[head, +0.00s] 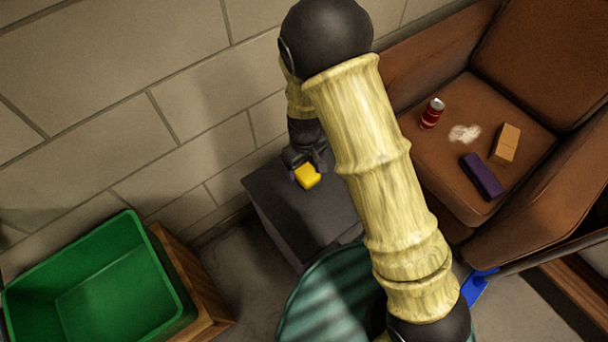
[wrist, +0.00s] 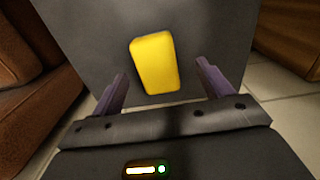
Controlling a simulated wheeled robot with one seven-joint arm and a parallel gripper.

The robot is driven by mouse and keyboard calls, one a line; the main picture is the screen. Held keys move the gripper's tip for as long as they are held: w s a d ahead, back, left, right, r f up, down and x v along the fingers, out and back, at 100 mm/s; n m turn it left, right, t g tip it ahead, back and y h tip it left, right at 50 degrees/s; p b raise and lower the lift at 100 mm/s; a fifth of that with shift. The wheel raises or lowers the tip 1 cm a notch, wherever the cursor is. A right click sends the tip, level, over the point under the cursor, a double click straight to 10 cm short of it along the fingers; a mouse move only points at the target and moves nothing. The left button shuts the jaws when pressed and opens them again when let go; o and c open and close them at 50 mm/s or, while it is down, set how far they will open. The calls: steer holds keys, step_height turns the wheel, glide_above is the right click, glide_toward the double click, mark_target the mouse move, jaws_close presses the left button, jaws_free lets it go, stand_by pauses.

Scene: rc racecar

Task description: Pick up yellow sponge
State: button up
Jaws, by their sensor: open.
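The yellow sponge (head: 307,175) lies on top of a dark grey box-shaped stand (head: 270,203) against the wall. It also shows in the wrist view (wrist: 154,63), ahead of and between the two fingers. My gripper (head: 308,165) is just over the stand beside the sponge, with my arm reaching across the head view. In the wrist view my gripper (wrist: 162,88) is open and empty, one finger to each side. The sponge's near end lies around the level of the fingertips; I cannot tell how high the fingers are above the top.
A brown armchair (head: 460,190) at the right holds a red can (head: 432,113), a tan block (head: 505,144), a purple block (head: 482,176) and a white patch (head: 464,133). A green bin (head: 105,285) beside a wooden box (head: 190,285) is at the lower left. A teal round object (head: 318,300) stands in front.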

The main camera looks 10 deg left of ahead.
mark_target(305, 171)
steer(key=shift+f, duration=0.1)
steer(key=f+b, duration=0.1)
steer(key=f, duration=0.2)
steer(key=f+b, duration=0.1)
steer(key=f, duration=0.1)
steer(key=shift+w+b, duration=0.35)
steer(key=shift+w, duration=0.05)
steer(key=shift+c, duration=0.2)
steer(key=c, duration=1)
